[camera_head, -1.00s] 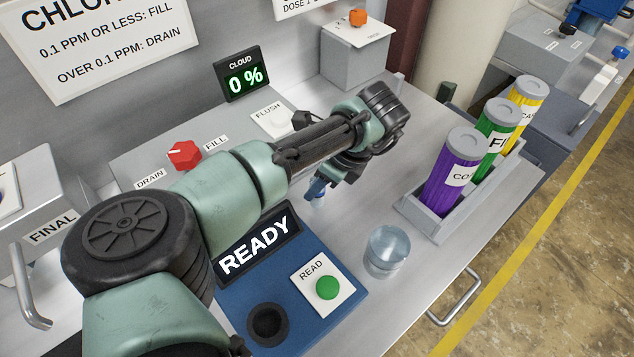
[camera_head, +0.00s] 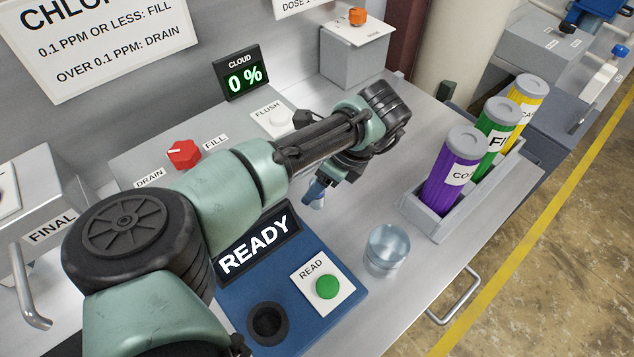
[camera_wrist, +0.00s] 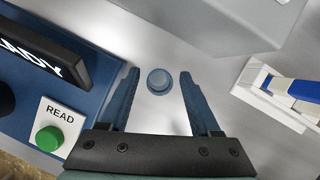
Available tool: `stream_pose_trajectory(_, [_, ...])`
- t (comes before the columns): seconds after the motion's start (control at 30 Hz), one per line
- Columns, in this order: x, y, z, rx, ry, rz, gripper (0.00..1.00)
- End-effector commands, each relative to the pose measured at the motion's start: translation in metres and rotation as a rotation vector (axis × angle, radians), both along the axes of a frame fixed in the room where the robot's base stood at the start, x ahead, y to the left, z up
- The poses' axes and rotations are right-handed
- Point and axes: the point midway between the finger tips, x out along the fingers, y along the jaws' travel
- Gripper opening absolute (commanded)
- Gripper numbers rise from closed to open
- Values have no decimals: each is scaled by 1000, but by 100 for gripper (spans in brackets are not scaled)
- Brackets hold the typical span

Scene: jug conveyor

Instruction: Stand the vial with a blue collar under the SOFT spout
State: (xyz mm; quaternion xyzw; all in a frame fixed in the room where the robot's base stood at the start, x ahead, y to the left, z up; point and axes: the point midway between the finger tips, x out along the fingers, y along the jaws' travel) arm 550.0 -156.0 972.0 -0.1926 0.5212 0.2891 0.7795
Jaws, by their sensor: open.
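My gripper (camera_wrist: 159,76) has its two blue fingers apart in the wrist view. A small round blue-topped thing (camera_wrist: 158,83), which looks like the blue-collared vial seen from above, lies between them with space on both sides. In the head view my gripper (camera_head: 317,189) hangs over the bench just behind the READY display, and the arm largely hides what is under it. The vial's body cannot be made out clearly. No spout marked SOFT can be read in either view.
A clear glass jug (camera_head: 387,250) stands right of the blue reader (camera_head: 291,335) with its green button (camera_head: 327,286). A grey rack (camera_head: 428,215) holds purple, green and yellow cartridges at right. A white fixture with a blue bar (camera_wrist: 307,88) lies right of my gripper.

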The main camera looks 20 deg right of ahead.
Motion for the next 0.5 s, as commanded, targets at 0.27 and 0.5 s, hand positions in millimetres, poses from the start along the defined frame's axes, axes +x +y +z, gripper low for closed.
stream_pose_trajectory(0.27, [-16,-15,53,-3,-3,-3,64])
stream_pose_trajectory(0.5, [-28,-25,92,-2,-2,-1,64])
